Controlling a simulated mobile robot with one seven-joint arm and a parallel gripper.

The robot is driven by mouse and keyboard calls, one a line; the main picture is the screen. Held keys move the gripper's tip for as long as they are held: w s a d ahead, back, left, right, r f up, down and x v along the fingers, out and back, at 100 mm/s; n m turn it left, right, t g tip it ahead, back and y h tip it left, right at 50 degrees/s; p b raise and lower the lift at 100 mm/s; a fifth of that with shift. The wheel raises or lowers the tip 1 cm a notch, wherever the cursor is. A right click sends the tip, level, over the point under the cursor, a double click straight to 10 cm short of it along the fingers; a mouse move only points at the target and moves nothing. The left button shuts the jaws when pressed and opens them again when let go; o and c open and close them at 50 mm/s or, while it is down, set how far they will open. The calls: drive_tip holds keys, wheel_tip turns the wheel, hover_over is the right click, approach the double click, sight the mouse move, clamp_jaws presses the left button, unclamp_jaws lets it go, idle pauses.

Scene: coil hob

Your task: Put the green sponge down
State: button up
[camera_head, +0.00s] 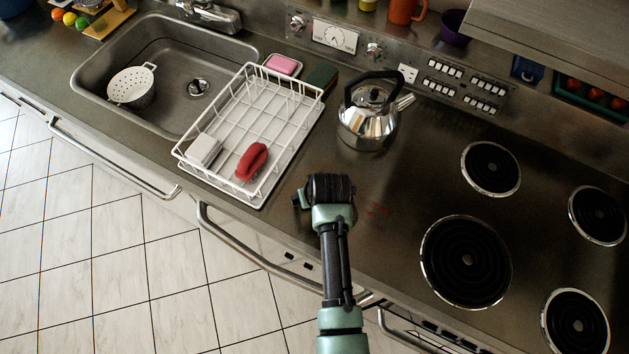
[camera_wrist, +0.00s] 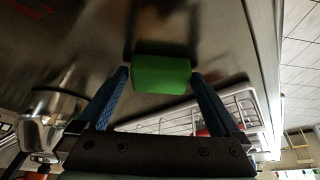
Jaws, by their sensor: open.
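The green sponge (camera_wrist: 161,75) is a bright green block in the wrist view, lying between my two blue fingertips. My gripper (camera_head: 328,190) is open, with the fingers on either side of the sponge and very close to its ends. In the head view my gripper is low over the dark metal counter, between the dish rack and the hob, and the sponge is hidden behind it. Whether the sponge rests on the counter or is slightly above it I cannot tell.
A white dish rack (camera_head: 262,120) with a red item (camera_head: 251,161) stands to the left. A steel kettle (camera_head: 370,118) stands behind my gripper; it shows in the wrist view (camera_wrist: 50,115). Hob coils (camera_head: 466,262) lie to the right.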

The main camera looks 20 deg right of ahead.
drive_tip(key=v, duration=1.2)
drive_tip(key=shift+r, duration=0.2)
drive_tip(key=shift+w, duration=0.1)
drive_tip(key=w+a+r+t+h, duration=0.15)
drive_tip(key=w+r+t, duration=0.3)
drive_tip(key=r, duration=0.65)
drive_tip(key=w+a+r+t, duration=0.25)
drive_tip(key=w+r, duration=0.25)
drive_tip(key=r, duration=0.7)
drive_tip(key=w+a+r+t, duration=0.1)
drive_tip(key=w+r+t, duration=0.35)
drive_tip(key=r, duration=0.65)
drive_tip(key=s+a+r+t, duration=0.2)
drive_tip(key=s+r+t, duration=0.1)
drive_tip(key=r, duration=0.6)
drive_tip(key=s+a+r+n+t+y, duration=0.1)
drive_tip(key=s+a+r+t, duration=0.2)
drive_tip(key=s+r, duration=0.3)
drive_tip(key=s+a+r+t+y, duration=0.1)
drive_tip(key=s+a+r+t, duration=0.2)
drive_tip(key=r, duration=1.1)
drive_tip(key=shift+s+a+t, duration=0.2)
drive_tip(key=shift+s+t, duration=0.85)
drive_tip(key=shift+t, duration=0.1)
